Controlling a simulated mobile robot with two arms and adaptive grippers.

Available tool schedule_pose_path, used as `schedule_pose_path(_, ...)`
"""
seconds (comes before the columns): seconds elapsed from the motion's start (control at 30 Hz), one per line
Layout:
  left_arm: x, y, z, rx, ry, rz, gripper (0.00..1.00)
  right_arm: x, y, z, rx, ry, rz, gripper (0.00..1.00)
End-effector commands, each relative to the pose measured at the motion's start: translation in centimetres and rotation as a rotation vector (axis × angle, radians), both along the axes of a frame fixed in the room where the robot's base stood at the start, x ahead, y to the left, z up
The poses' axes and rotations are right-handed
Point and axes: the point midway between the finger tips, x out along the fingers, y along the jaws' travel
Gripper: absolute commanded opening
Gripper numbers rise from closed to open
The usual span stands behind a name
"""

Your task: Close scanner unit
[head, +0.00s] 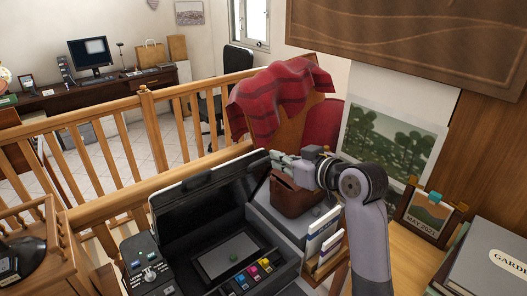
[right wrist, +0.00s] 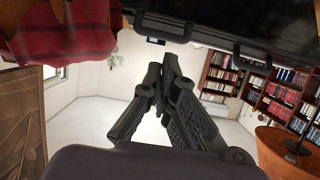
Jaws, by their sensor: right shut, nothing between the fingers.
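The scanner unit (head: 255,284) is a dark machine in the lower middle of the head view, with coloured cartridges on its front and a grey panel inside. Its black lid (head: 195,194) stands raised at the back, tilted open. The dark lid or casing (right wrist: 255,30) also shows across the top of the right wrist view. My right gripper (head: 275,157) is at the lid's upper right corner, its fingers shut with nothing between them. In the right wrist view, the gripper (right wrist: 158,75) points up towards the dark edge. I cannot tell whether it touches. My left gripper is not in view.
A wooden railing (head: 146,120) runs behind the scanner. A brown bag (head: 292,197) stands right of it, near a chair with a red plaid blanket (head: 275,100). A calendar frame (head: 429,216) and books (head: 490,262) are on the right desk.

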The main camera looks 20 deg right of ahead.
Motion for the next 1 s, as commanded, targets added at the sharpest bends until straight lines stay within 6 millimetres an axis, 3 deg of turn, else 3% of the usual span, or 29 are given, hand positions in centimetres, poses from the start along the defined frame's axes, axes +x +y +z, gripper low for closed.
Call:
schedule_pose_path(0.03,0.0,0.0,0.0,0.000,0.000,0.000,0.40,0.6,-0.2,1.6,0.009,-0.033,0.005,0.00)
schedule_pose_path(0.1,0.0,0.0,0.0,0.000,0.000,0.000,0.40,0.9,-0.3,2.8,0.017,-0.058,0.011,0.00)
schedule_pose_path(0.2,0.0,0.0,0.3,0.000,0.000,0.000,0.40,1.5,-0.2,3.2,0.023,-0.067,0.013,0.00)
schedule_pose_path(0.37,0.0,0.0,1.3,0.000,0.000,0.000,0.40,3.5,0.7,2.8,0.024,-0.064,0.015,0.00)
schedule_pose_path(0.73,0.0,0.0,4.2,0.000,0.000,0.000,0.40,10.4,3.2,1.0,0.022,-0.062,0.013,0.00)
schedule_pose_path(0.8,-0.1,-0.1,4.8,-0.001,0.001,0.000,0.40,9.1,2.6,0.1,0.021,-0.060,0.011,0.00)
schedule_pose_path(1.0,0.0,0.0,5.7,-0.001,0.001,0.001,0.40,7.5,2.1,-1.3,0.021,-0.064,0.013,0.00)
